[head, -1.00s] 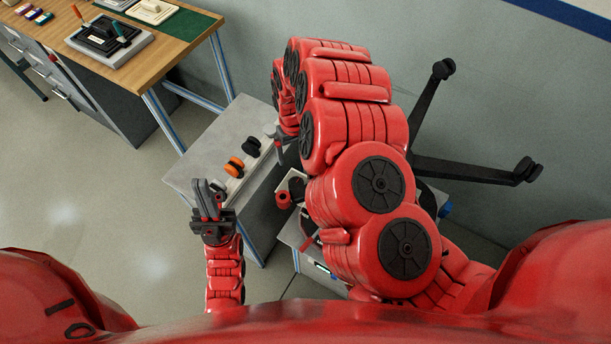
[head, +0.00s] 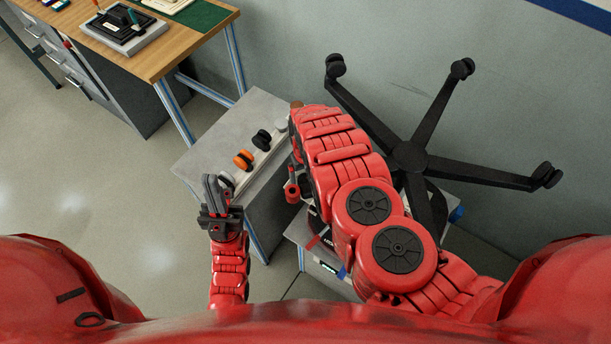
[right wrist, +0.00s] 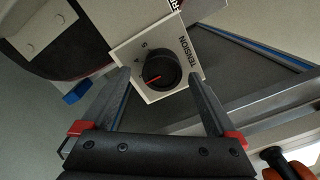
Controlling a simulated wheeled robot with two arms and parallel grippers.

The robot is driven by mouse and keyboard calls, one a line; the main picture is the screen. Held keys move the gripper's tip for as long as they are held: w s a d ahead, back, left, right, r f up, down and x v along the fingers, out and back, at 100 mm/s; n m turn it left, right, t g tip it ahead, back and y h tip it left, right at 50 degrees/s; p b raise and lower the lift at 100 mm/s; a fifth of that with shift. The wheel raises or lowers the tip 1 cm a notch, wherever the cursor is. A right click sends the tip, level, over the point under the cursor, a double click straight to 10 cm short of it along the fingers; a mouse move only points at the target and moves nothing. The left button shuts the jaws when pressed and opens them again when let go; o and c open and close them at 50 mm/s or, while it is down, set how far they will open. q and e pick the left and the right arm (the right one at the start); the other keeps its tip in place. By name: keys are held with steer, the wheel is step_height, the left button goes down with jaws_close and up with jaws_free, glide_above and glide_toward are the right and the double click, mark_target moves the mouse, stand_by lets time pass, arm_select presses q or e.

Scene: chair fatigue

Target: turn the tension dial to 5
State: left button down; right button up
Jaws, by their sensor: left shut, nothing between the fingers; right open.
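The tension dial (right wrist: 161,72) is a round black knob with a red pointer line, on a square white plate (right wrist: 143,46) marked TENSION in the right wrist view. Its pointer is toward the lower left of that picture; the small figures on the plate are hard to read. My right gripper (right wrist: 160,79) is open, with one finger on each side of the dial; I cannot tell whether they touch it. In the head view the dial and right fingertips are hidden behind my right arm. My left gripper (head: 217,184) is shut and empty, in front of the grey cabinet.
A grey cabinet (head: 200,151) bears an orange caster (head: 243,159), a black caster (head: 261,139) and pale ones. A black star-shaped chair base (head: 409,156) with casters spreads behind my right arm. A wooden workbench (head: 157,60) stands at upper left. Floor at left is free.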

steer(key=shift+s+a+f, duration=0.1)
steer(key=shift+s+f, duration=0.05)
steer(key=shift+f, duration=0.45)
steer(key=c, duration=1.4)
